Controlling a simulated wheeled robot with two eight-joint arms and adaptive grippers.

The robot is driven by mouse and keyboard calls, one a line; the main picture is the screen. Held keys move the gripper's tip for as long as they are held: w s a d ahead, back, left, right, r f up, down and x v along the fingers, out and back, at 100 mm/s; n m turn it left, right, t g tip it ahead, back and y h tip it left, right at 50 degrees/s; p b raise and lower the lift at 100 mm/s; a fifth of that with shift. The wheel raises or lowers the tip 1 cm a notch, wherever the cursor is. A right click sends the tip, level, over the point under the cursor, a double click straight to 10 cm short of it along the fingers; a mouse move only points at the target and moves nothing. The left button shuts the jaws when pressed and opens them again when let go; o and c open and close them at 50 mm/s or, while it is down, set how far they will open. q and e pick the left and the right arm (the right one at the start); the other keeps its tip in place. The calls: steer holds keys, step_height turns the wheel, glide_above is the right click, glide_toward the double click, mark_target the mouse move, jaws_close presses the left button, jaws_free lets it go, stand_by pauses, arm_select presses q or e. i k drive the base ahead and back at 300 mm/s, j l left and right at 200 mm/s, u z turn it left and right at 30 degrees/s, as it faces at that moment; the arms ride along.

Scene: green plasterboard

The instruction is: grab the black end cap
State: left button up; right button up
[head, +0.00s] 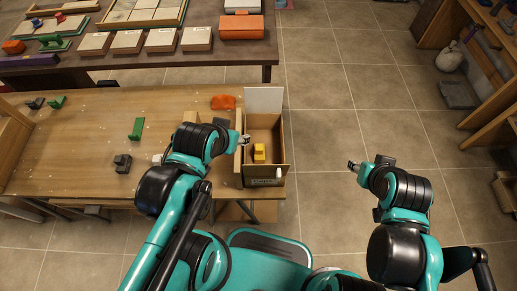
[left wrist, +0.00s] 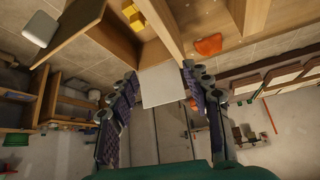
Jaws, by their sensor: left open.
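A small black blocky piece (head: 122,163) lies on the wooden workbench (head: 80,175), left of my left arm. Another dark piece (head: 36,103) lies near the bench's far left corner. Both are too small to tell which is the black end cap. My left gripper (head: 243,140) is at the left wall of an open wooden box (head: 278,135), well to the right of both pieces. In the left wrist view the left gripper (left wrist: 158,78) is open, with nothing clearly between its fingers. My right gripper (head: 354,165) is over the floor, right of the bench; its jaws are too small to read.
The box holds a yellow block (head: 259,152) and has a white panel (head: 264,99) at its back. An orange piece (head: 222,102) and green pieces (head: 136,129) lie on the bench. A darker table (head: 100,62) stands behind. The bench's left middle is mostly clear.

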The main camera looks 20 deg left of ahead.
mark_target(123, 162)
steer(key=k+l, duration=0.35)
steer(key=u, duration=2)
steer(key=i+j+z, duration=0.1)
steer(key=z, duration=0.35)
steer(key=j+z, duration=0.15)
steer(key=z, duration=0.25)
steer(key=i+j+z, duration=0.1)
steer(key=z, duration=0.35)
steer(key=i+j+z, duration=0.15)
steer(key=j+z, duration=0.25)
steer(key=j, duration=0.75)
steer(key=j+z, duration=0.35)
steer(key=j, duration=0.8)
steer(key=k+j, duration=0.1)
steer(key=j, duration=0.65)
